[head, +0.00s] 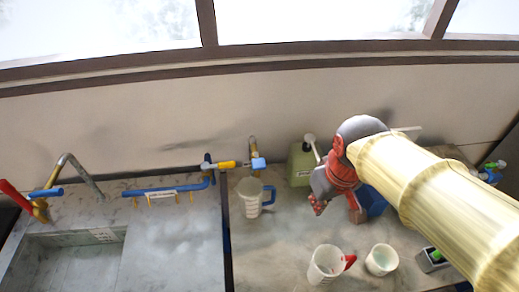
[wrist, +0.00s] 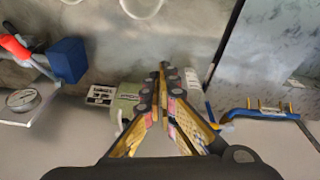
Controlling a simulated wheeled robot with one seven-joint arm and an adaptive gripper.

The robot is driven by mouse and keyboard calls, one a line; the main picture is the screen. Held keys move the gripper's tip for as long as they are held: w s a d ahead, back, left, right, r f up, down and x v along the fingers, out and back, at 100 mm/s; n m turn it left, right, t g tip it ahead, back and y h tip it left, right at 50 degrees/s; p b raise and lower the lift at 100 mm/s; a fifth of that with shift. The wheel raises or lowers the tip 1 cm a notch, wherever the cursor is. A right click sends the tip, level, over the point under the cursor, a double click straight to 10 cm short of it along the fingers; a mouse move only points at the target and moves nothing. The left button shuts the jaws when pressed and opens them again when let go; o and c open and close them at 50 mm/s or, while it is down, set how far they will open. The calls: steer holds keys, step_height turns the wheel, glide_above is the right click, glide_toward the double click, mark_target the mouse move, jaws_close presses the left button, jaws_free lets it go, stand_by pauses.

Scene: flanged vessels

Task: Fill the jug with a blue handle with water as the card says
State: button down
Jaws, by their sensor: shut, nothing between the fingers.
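The jug with a blue handle (head: 249,199) is white with marks on its side. It stands upright on the counter in the head view, just in front of a wall tap (head: 256,163) with yellow and blue parts. Its water level cannot be told. In the wrist view the jug (wrist: 193,84) shows partly behind my fingers. My gripper (wrist: 163,70) is shut and empty, held above the counter to the right of the jug in the head view. A small printed card (wrist: 101,95) lies beside the green container in the wrist view; its text is unreadable.
A green pump container (head: 301,165) stands by the wall, near a blue box (head: 374,203). A white jug with a red handle (head: 326,266) and a white cup (head: 381,260) stand in front.

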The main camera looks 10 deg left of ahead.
steer(key=w+a+r+n+g+p, duration=0.2)
steer(key=w+a+r+n+p, duration=0.4)
steer(key=w+a+r+p, duration=0.3)
step_height(320, 180, up, 3)
steer(key=n+p, duration=0.5)
steer(key=n, duration=0.5)
glide_above(259, 164)
steer(key=s, duration=0.2)
steer(key=shift+d+f+g+h, duration=0.1)
steer(key=shift+f+g+h, duration=0.05)
steer(key=shift+g+h, duration=0.15)
step_height(259, 164, down, 14)
steer(key=p, duration=0.3)
steer(key=shift+s+f, duration=0.1)
